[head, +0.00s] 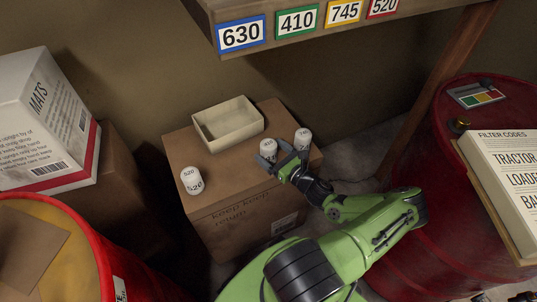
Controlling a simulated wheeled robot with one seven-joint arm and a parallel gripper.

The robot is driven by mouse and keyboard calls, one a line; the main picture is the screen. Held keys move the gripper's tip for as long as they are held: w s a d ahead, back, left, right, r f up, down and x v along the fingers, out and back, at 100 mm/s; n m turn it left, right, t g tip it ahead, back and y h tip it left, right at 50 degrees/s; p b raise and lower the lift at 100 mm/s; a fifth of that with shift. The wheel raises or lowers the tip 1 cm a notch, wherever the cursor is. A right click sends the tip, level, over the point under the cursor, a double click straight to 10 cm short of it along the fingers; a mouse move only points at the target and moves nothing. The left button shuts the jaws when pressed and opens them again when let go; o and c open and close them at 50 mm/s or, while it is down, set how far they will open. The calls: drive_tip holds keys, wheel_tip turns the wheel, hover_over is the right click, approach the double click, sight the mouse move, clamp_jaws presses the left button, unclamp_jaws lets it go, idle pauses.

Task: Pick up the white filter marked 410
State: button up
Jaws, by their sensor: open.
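Three white cylindrical filters stand on a cardboard box (230,195) in the head view. The front-left filter (191,181) reads 520. A middle filter (267,147) and a right filter (303,138) stand near the box's right side; their small markings are too unclear to read, so I cannot tell which is 410. My gripper (274,155) is open, with its fingers at the near side of the middle filter. It partly hides that filter's lower part; I cannot tell whether they touch.
An open, empty-looking tray (228,125) lies at the back of the box. A shelf above carries labels 630, 410 (297,22), 745 and 520. Red drums stand left (85,225) and right (440,215). A filter codes book (502,180) lies on the right drum.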

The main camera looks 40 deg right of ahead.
drive_tip(key=shift+w+f, duration=0.1)
drive_tip(key=shift+w, duration=0.75)
drive_tip(key=c, duration=1.2)
